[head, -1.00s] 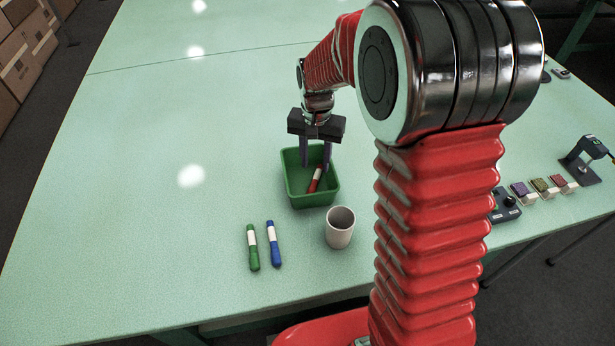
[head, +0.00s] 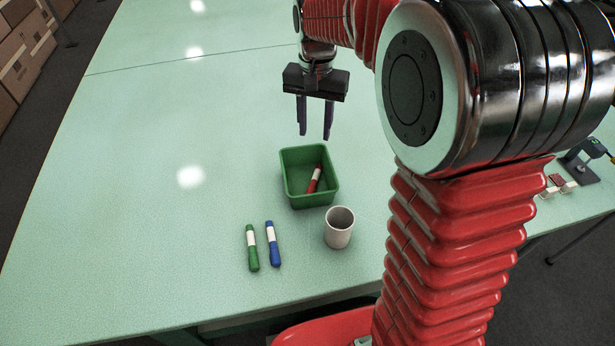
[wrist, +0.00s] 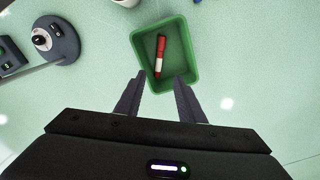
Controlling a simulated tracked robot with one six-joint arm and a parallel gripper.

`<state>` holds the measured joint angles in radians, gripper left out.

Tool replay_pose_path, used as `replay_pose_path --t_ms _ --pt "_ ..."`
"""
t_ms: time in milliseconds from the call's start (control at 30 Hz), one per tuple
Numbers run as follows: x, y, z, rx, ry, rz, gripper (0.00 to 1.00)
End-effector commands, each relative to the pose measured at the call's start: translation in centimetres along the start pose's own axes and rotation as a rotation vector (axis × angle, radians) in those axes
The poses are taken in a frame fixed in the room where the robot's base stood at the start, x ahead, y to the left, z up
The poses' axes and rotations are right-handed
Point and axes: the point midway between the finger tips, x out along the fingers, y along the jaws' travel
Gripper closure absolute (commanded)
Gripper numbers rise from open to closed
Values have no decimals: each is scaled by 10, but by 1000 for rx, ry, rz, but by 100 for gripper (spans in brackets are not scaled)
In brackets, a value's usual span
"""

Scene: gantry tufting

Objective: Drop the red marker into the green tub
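The red marker (head: 315,179) with a white band lies inside the green tub (head: 290,190), leaning toward its right side in the head view. In the wrist view the red marker (wrist: 160,52) also shows within the walls of the green tub (wrist: 192,42). My gripper (head: 315,136) is open and empty, above and behind the tub, with its fingers apart. In the wrist view my gripper (wrist: 159,90) shows a clear gap between its fingertips. Nothing of the tub's rim is hidden in the head view.
A white cup (head: 339,230) stands just in front of the tub. A green marker (head: 252,248) and a blue marker (head: 273,244) lie at the front left. The table (head: 130,190) is clear to the left. A dark device with a knob (wrist: 58,40) shows in the wrist view.

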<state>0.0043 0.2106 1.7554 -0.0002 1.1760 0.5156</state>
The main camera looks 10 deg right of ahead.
Motion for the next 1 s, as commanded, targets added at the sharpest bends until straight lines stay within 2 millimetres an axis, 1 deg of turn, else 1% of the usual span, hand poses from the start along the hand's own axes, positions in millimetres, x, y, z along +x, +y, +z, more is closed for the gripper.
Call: replay_pose_path --t_ms 33,100,233,1000 --pt "-7 0 0 0 2 -1 64" --pt "-14 0 0 0 1 -1 64" --pt "-20 0 0 0 0 0 64" --pt "-20 0 0 0 0 0 64"
